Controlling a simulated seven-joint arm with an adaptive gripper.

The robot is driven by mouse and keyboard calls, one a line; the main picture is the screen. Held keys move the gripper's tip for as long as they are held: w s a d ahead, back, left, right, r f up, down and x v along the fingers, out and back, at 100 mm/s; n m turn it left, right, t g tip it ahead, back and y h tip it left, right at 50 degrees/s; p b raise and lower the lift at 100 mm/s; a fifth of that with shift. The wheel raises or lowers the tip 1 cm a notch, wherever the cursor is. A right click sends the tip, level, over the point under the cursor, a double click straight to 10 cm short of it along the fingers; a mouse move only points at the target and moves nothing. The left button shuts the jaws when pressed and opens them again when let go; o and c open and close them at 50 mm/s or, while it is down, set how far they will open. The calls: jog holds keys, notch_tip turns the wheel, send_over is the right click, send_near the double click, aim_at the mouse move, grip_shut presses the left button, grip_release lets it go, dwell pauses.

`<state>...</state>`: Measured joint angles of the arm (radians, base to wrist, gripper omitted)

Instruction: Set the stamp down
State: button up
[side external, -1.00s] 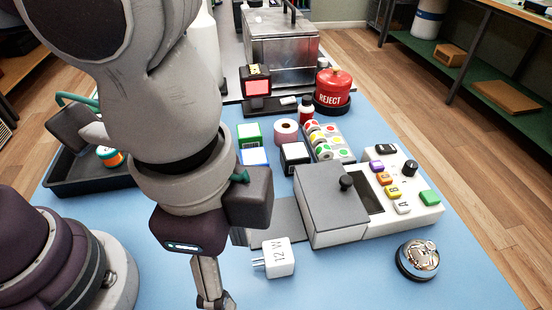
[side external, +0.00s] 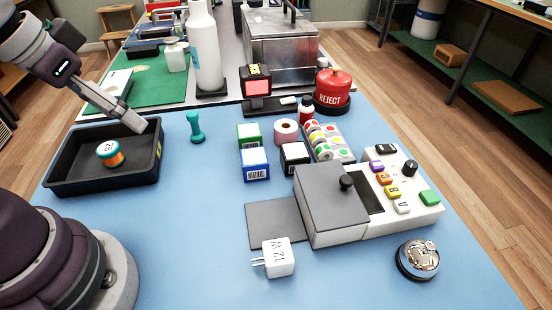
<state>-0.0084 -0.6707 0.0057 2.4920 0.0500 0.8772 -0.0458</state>
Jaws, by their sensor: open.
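A teal stamp-like piece (side external: 195,127) with a narrow waist stands upright on the blue mat (side external: 215,210), just right of the black tray (side external: 62,183). Nothing holds it. My gripper (side external: 133,123) is at the upper left, over the far right part of the tray, to the left of the teal piece and apart from it. It is open, with no object visible in it; its fingers overlap in this view.
The tray holds an orange and teal roll (side external: 110,154). Small boxes, including a blue one (side external: 254,164), sit mid-mat. A grey-lidded device (side external: 330,205), white charger (side external: 278,257) and silver bell (side external: 418,259) lie to the right. The front middle mat is clear.

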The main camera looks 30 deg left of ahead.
jog(key=s+d+f+n+g+h, duration=0.1)
jog(key=d+f+n+g+h, duration=0.2)
jog(key=d+f+n, duration=0.1)
jog(key=s+d+f+n+g+h, duration=0.2)
jog(key=d+f+n+g+h, duration=0.1)
jog(key=d+f+n+h, duration=0.1)
jog(key=s+d+f+n+g+h, duration=0.2)
jog(key=d+f+n+g+h, duration=0.1)
jog(key=d+f, duration=0.3)
jog(key=shift+d+f+n+h, duration=0.1)
jog(key=shift+n+h, duration=0.5)
jog(key=shift+h, duration=0.1)
jog(key=shift+s+d+f+n+h, duration=0.1)
jog(key=shift+s+d+n+h, duration=0.1)
jog(key=shift+d+n+h, duration=0.3)
jog(key=shift+n, duration=0.3)
jog(key=x, duration=1)
jog(key=shift+s+d, duration=0.1)
jog(key=shift+s, duration=0.35)
jog(key=shift+r, duration=0.25)
grip_shut()
